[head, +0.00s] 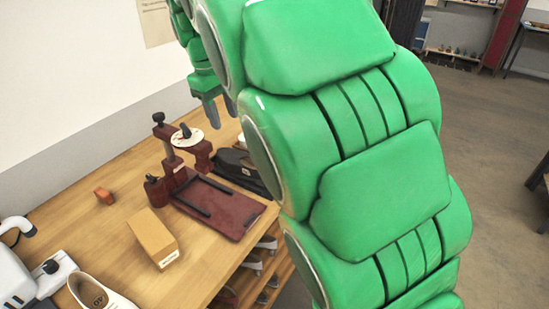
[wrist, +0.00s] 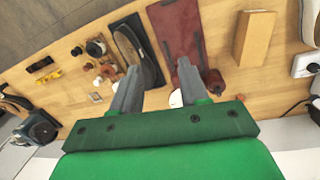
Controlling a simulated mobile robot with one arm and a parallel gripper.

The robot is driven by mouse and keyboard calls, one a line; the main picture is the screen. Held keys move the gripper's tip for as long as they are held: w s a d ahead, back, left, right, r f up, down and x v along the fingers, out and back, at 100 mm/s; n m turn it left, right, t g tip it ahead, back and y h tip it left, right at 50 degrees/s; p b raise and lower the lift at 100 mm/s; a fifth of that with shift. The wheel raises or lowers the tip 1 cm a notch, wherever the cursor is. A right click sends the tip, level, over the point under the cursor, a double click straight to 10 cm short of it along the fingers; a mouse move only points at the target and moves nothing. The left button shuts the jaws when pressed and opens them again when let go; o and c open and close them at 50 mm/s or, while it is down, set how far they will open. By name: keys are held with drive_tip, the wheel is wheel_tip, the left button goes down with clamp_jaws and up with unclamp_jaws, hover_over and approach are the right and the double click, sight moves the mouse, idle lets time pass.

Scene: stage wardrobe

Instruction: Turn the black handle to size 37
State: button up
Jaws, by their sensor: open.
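A dark red shoe-sizing device stands on the wooden bench, with a flat base plate (head: 225,207) and an upright part. A white dial (head: 193,138) sits on top of the device, with a small black handle (head: 185,130) on it. The dial's markings are too small to read. In the wrist view, the white dial (wrist: 176,98) is partly hidden by one finger, and I cannot make out the handle. My gripper (head: 213,112) is open and empty. It is above and behind the dial in the head view, apart from it.
A black item (head: 236,167) lies close beside the device. The wrist view shows several small tools (wrist: 50,75) on the bench.

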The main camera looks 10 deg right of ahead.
drive_tip(key=s+d+f+m, duration=0.1)
drive_tip(key=s+d, duration=0.3)
drive_tip(key=s, duration=0.3)
drive_tip(key=s+d+f+m+g, duration=0.1)
drive_tip(key=s+d+f, duration=0.1)
drive_tip(key=s+d, duration=0.2)
drive_tip(key=shift+s+d+f+m+y, duration=0.15)
drive_tip(key=shift+s+f+m+y, duration=0.2)
drive_tip(key=shift+s, duration=1.5)
drive_tip(key=shift+r, duration=0.1)
drive_tip(key=t+y, duration=0.4)
approach(186, 127)
drive_tip(key=shift+m, duration=0.25)
drive_tip(key=x, duration=0.8)
